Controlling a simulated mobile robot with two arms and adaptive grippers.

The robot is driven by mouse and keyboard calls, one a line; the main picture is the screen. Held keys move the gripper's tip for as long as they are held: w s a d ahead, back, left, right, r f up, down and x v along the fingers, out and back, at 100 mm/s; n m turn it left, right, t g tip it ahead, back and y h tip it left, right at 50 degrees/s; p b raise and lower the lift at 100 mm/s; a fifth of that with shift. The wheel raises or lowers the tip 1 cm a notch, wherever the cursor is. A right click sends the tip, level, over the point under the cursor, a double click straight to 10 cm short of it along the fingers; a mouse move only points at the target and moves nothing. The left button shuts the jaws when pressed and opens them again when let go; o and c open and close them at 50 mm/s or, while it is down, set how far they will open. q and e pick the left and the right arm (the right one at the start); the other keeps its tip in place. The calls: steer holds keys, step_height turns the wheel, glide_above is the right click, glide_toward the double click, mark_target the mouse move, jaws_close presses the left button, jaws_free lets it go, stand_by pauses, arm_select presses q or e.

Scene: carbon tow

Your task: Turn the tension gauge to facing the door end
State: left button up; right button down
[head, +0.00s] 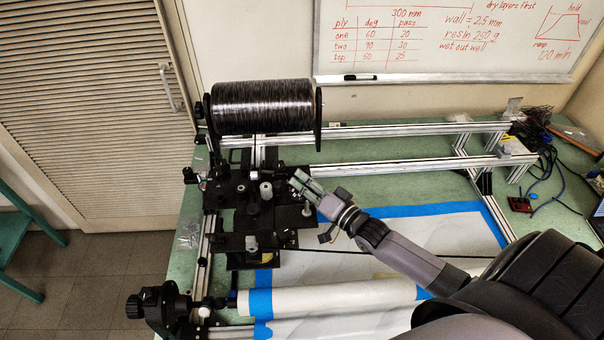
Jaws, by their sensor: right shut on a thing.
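A small dark part with a pale round end (255,174), which looks like the tension gauge, sits on the black winding carriage (226,196). Its pale end is on the left, the side of the louvred door (95,100); its dial is too small to read. My right gripper (297,179) reaches in from the right and is shut at the right end of this dark part. The fingers partly hide what they hold, so the exact grip is unclear. My left gripper is not in view.
A large black tow spool (262,106) stands behind the carriage. Grey guide posts (266,190) rise close to my fingers. Aluminium rails (400,170) cross the green bench. A white roll (335,299) lies in front. Cables and a small red board (520,204) are at right.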

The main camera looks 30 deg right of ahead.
steer(key=shift+s+d+f+m+h, duration=0.1)
steer(key=shift+s+f+m+h, duration=0.05)
steer(key=shift+f+m+h, duration=0.3)
steer(key=shift+h, duration=0.25)
steer(key=c, duration=1.5)
jaws_free()
steer(key=shift+d+r+p, duration=0.1)
steer(key=shift+r+p, duration=0.1)
steer(key=shift+p, duration=0.1)
steer(key=shift+c, duration=0.2)
steer(key=shift+r, duration=0.1)
steer(key=s+d, duration=0.1)
steer(key=s, duration=0.6)
steer(key=shift+d, duration=0.15)
